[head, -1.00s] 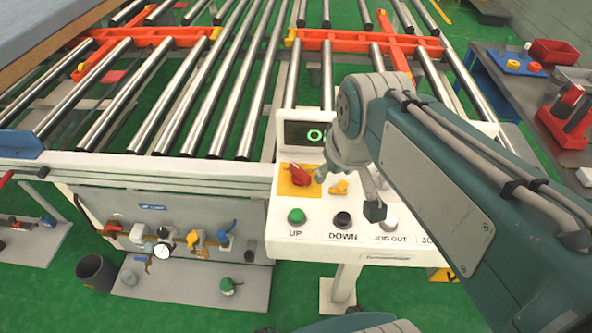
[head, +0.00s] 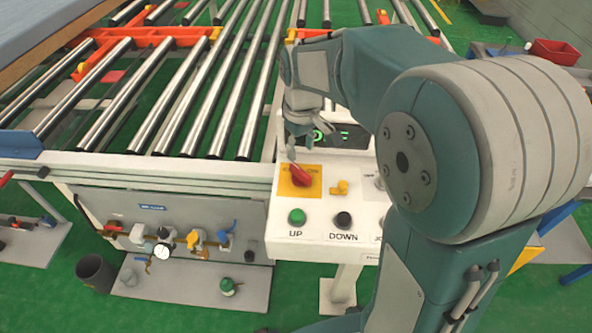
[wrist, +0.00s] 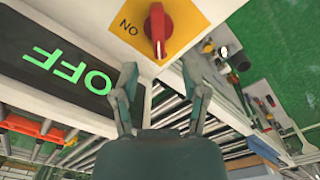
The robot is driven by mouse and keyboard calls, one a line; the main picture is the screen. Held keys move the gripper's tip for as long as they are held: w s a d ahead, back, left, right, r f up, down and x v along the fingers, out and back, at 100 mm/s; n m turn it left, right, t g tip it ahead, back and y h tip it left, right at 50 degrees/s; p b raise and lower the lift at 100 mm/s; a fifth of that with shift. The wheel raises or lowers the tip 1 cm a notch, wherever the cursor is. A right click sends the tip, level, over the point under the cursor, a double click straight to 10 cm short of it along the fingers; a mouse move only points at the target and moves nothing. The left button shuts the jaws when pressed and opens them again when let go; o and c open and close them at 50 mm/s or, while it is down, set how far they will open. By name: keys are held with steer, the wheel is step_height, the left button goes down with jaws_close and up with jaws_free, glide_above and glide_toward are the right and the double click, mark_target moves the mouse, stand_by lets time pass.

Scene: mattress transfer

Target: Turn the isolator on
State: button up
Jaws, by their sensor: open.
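The isolator is a red rotary handle (head: 300,175) on a yellow square plate (head: 287,186) on the white control panel. It also shows at the top of the wrist view (wrist: 157,30), with "ON" printed on the plate beside it. A display (wrist: 70,72) reads "OFF" in green in the wrist view; my arm partly covers it in the head view. My gripper (wrist: 160,80) is open and empty, its two fingers spread just short of the handle and apart from it. In the head view my gripper (head: 300,148) is above and behind the handle.
Metal rollers (head: 200,90) lie behind. A pipe-and-valve board (head: 180,230) stands low at the left. My arm hides the panel's right side.

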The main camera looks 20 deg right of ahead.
mark_target(300, 171)
step_height(300, 171, down, 8)
stand_by(0.4)
jaws_close()
